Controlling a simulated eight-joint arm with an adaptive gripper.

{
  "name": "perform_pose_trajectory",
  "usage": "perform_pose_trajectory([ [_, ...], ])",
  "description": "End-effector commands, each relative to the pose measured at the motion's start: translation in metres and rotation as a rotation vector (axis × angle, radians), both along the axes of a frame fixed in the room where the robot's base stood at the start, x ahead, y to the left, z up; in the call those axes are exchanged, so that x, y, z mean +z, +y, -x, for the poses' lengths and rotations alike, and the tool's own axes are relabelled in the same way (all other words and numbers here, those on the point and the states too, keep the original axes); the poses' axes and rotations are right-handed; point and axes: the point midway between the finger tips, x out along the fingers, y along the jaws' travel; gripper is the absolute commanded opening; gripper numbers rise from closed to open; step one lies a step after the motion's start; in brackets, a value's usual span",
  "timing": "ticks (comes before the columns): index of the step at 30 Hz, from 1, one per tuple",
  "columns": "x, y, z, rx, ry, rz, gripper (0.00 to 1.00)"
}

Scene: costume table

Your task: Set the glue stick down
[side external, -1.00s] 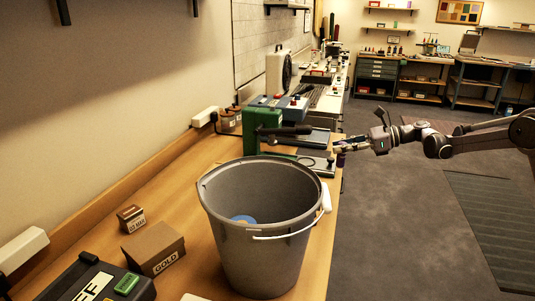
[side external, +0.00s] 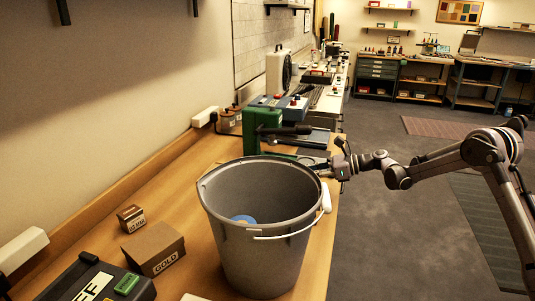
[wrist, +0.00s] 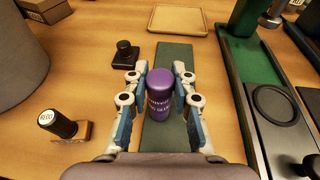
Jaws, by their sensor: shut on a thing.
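The glue stick (wrist: 158,95) is purple with a rounded cap and stands upright between the fingers in the wrist view. My gripper (wrist: 158,104) is shut on it, with one blue-padded finger on each side. A dark green strip (wrist: 172,58) lies on the table below and behind the glue stick. Whether the stick's base touches the strip is hidden. In the side view my gripper (side external: 331,168) is low over the table's right edge, just behind the bucket's rim, and the glue stick cannot be made out there.
A large grey bucket (side external: 265,235) stands close by. A black-knobbed stamp (wrist: 124,57), a black-handled stamp on a wooden block (wrist: 76,131) and a tan tray (wrist: 178,20) lie around the strip. A green press (side external: 262,128) stands behind the bucket.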

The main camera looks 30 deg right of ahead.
Motion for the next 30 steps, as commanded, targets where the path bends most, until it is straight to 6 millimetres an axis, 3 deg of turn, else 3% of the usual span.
perform_pose_trajectory([
  [12,-0.007,0.0,0.0,0.0,0.0,0.0,0.0],
  [13,-0.007,0.0,0.0,0.0,0.0,0.0,0.3],
  [15,-0.007,0.0,0.0,0.0,0.0,0.0,0.47],
  [26,-0.004,0.0,0.0,0.0,0.0,0.0,0.47],
  [30,0.001,-0.012,0.009,-0.004,0.001,0.0,0.47],
])
